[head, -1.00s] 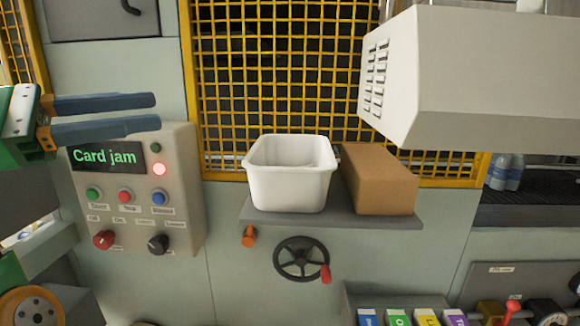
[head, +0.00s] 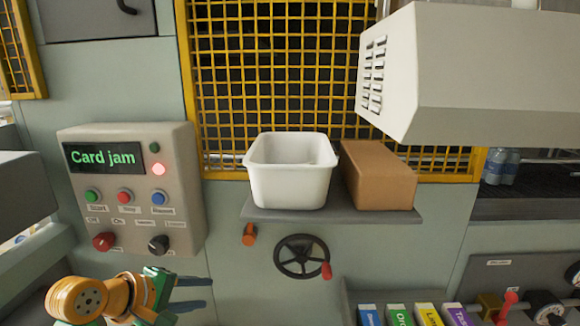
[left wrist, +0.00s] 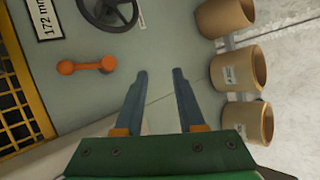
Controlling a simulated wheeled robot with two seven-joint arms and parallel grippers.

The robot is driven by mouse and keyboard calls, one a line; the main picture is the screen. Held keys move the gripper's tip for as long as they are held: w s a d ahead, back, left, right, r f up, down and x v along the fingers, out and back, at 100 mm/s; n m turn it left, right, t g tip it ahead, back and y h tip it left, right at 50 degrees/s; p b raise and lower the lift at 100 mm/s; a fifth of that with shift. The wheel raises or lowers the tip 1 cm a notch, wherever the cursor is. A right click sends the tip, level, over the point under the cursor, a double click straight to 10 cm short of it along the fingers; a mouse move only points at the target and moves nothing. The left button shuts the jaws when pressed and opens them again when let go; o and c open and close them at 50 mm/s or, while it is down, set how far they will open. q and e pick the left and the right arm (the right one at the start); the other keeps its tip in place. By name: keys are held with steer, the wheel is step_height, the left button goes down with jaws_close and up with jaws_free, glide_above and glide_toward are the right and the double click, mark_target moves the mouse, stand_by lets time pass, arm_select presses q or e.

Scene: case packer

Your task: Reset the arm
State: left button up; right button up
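My left gripper (head: 190,294) is low in the head view, below the control panel (head: 130,190), its fingers pointing right. In the left wrist view its two blue-grey fingers (left wrist: 160,100) stand apart with nothing between them. The panel's screen (head: 104,157) reads "Card jam" and a red lamp (head: 158,169) glows beside it. My right gripper does not show in either view.
A white tub (head: 290,185) and a brown box (head: 378,178) stand on a grey shelf (head: 330,215). A black handwheel (head: 300,257) is below. A beige hood (head: 480,80) juts out at upper right. The left wrist view shows an orange handle (left wrist: 87,66) and brown cups (left wrist: 238,70).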

arm_select(q)
steer(key=s+f+m+g+y, duration=0.1)
steer(key=s+f+m+y, duration=0.1)
steer(key=s+f+m, duration=0.35)
steer(key=s+f+m+g+y, duration=0.1)
steer(key=s+f+m+g, duration=0.1)
steer(key=s+f, duration=0.65)
steer(key=s+d+f+m+g+y, duration=0.1)
steer(key=s+f+m+g+y, duration=0.1)
steer(key=s+f+m, duration=0.75)
step_height(320, 180, down, 9)
steer(key=s+n, duration=0.2)
steer(key=s+a+f+g, duration=0.2)
steer(key=s+f, duration=1.2)
steer(key=f, duration=0.3)
steer(key=shift+f+b, duration=0.15)
steer(key=shift+b, duration=0.3)
